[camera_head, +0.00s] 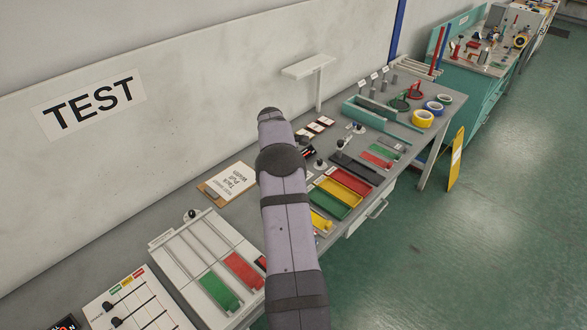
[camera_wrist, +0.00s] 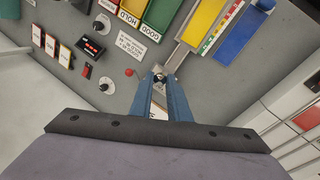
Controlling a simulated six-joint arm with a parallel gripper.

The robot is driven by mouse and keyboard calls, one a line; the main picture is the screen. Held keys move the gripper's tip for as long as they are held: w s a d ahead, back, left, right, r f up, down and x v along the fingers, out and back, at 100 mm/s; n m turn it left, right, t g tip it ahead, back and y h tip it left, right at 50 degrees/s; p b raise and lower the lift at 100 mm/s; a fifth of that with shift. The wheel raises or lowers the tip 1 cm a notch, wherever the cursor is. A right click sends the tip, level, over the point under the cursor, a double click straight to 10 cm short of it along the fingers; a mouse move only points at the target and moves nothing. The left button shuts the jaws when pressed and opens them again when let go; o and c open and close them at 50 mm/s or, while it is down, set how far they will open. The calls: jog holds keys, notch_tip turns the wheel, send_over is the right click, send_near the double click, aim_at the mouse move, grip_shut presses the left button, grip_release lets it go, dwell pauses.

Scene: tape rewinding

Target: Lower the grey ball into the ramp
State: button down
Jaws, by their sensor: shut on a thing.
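In the wrist view my gripper (camera_wrist: 159,76) reaches away from the camera with its two blue fingers close together. The fingers are shut on the small grey ball (camera_wrist: 158,74), which shows between the tips. A narrow pale grey channel (camera_wrist: 178,55), which looks like the ramp, lies just beyond the fingertips, slanting up to the right. The ball overlaps its near end in the picture; I cannot tell whether they touch. In the head view my arm hides the gripper, the ball and the ramp.
Yellow and green trays marked HOLD (camera_wrist: 130,10) and GOOD (camera_wrist: 158,14) lie beyond the fingers. A blue strip (camera_wrist: 240,35) is to the right, and a black box (camera_wrist: 91,48) to the left. The white slotted unit (camera_head: 165,250) stands on the bench, near a clipboard (camera_head: 228,181).

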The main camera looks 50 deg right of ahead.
jog(key=shift+w+a+f, duration=0.1)
jog(key=shift+w+f, duration=0.25)
jog(key=shift+w, duration=0.3)
jog(key=shift+w+d+f, duration=0.1)
jog(key=shift+w+f, duration=0.2)
jog(key=shift+w, duration=0.4)
jog(key=shift+w+a+f, duration=0.1)
jog(key=shift+w+f, duration=0.25)
jog(key=shift+w, duration=0.3)
jog(key=shift+f, duration=0.15)
jog(key=shift+f+b, duration=1.4)
jog(key=shift+f, duration=0.25)
jog(key=shift+f+b, duration=1.4)
jog(key=shift+f, duration=0.25)
dwell(0.3)
